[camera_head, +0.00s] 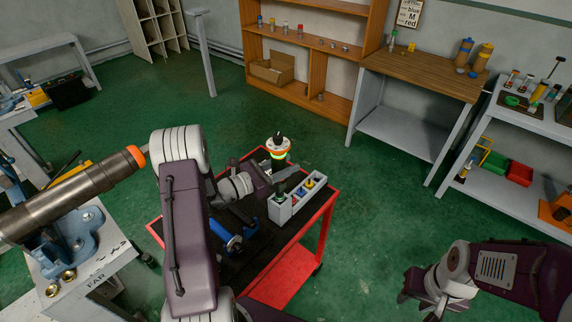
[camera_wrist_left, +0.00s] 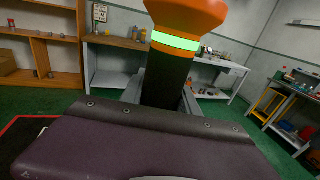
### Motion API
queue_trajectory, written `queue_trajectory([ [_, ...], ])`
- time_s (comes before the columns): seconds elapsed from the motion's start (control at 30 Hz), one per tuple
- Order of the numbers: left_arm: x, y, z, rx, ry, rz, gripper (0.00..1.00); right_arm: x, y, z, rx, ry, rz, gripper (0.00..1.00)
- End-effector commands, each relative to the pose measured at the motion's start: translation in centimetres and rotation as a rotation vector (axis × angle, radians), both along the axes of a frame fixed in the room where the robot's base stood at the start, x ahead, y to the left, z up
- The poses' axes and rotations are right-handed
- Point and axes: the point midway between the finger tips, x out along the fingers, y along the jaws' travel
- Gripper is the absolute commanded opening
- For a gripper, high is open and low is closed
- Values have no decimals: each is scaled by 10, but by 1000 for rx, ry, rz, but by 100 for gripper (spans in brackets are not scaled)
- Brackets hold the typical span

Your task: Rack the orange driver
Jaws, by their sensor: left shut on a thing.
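The orange driver (camera_head: 278,146) has an orange collar, a glowing green band and a dark body. It stands about upright in my left gripper (camera_head: 280,174), which is shut on it. In the left wrist view the orange driver (camera_wrist_left: 183,40) fills the space between the fingers, and its top is cut off by the frame. The driver's lower end is hidden. My right gripper (camera_head: 428,292) is low at the right, away from the cart; its jaws are unclear.
The red cart (camera_head: 325,225) has a dark top with a blue-handled tool (camera_head: 233,243) on it. A large pipe (camera_head: 75,200) with an orange end sits in a blue vise (camera_head: 75,238) at the left. Open green floor lies between the cart and the wooden-topped bench (camera_head: 425,75).

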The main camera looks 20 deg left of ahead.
Motion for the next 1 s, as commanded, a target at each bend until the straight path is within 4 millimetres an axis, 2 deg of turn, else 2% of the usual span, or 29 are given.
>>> queue_trajectory([
  [1.0, 0, 0, -12, -1, -4, 0, 0, 0, 0, -11, 0, 0, 0, 36],
])
